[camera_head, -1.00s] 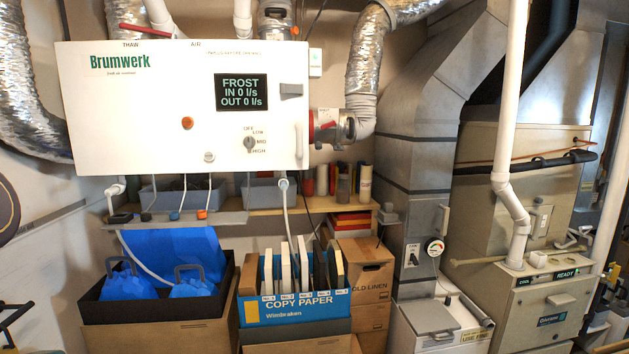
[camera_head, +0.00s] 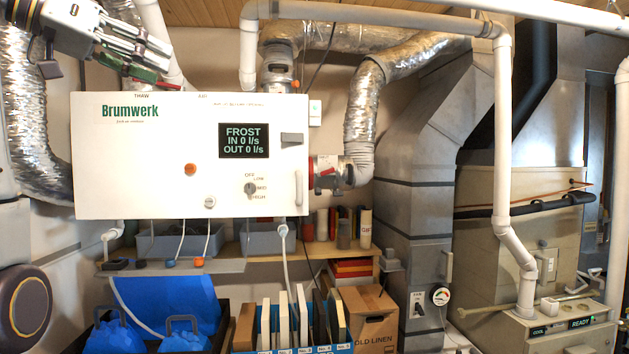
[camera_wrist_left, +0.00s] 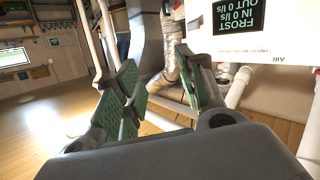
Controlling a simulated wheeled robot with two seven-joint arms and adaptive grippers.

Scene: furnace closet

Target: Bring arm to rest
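My left gripper (camera_head: 157,62) is at the upper left in the head view, above the left part of the top of the white Brumwerk unit (camera_head: 95,150). A red lever (camera_head: 166,86) on the unit's top shows just below the fingers. I cannot tell from here whether they touch. In the left wrist view the two green-padded fingers of the left gripper (camera_wrist_left: 160,88) stand apart with nothing held between them. The unit's display (camera_head: 244,141) reads FROST, IN 0 l/s, OUT 0 l/s. My right gripper is in neither view.
White and silver ducts (camera_head: 362,110) rise around the unit. A shelf (camera_head: 262,247) with grey bins runs below it. The furnace (camera_head: 545,335) is at the right.

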